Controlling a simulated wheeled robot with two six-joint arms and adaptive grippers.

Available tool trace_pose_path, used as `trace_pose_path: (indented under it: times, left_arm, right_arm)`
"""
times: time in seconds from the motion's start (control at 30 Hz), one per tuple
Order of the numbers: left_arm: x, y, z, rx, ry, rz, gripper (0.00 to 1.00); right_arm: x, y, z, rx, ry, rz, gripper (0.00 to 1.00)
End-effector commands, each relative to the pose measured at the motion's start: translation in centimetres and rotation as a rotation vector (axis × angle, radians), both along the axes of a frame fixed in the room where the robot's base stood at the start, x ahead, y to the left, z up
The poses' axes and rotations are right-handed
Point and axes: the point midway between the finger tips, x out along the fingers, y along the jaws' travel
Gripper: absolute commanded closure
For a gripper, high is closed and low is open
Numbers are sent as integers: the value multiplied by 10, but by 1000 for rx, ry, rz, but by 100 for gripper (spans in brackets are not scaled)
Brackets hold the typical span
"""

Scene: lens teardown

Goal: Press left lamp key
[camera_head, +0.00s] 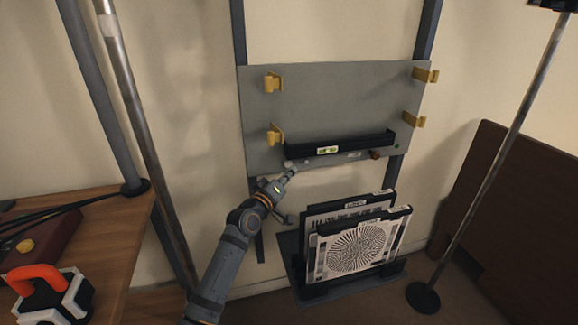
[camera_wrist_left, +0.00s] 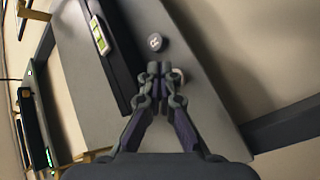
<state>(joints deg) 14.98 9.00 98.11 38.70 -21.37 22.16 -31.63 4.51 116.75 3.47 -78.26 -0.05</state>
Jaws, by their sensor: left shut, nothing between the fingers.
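A grey board (camera_head: 330,88) stands against the wall, with a black ledge (camera_head: 345,146) along its lower part. My left gripper (camera_head: 291,169) is at the board's lower left edge, just below the ledge's left end. It is shut and empty. In the left wrist view, the closed fingertips (camera_wrist_left: 160,69) are beside a round dark key (camera_wrist_left: 155,42) with a pale mark on its face. A small pale piece (camera_wrist_left: 179,76) sits right beside the fingertips, partly hidden by them. I cannot tell whether the fingers touch either. My right gripper is not in view.
Yellow clamps (camera_head: 273,83) hold the board's sides. A level vial (camera_head: 328,150) and a brown knob (camera_head: 376,154) are along the ledge. A rack with patterned chart panels (camera_head: 358,245) stands below. A lamp stand (camera_head: 487,165) is at right, a wooden table (camera_head: 118,240) at left.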

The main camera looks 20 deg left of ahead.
Motion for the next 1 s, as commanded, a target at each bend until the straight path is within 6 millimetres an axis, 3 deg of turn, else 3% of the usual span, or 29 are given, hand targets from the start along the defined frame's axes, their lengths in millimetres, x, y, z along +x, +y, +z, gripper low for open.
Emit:
trace_pose_path:
  times: [1.0]
  left_arm:
    - [8, 5, 0, 0, 0, 0, 100]
  right_arm:
    - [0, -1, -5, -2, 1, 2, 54]
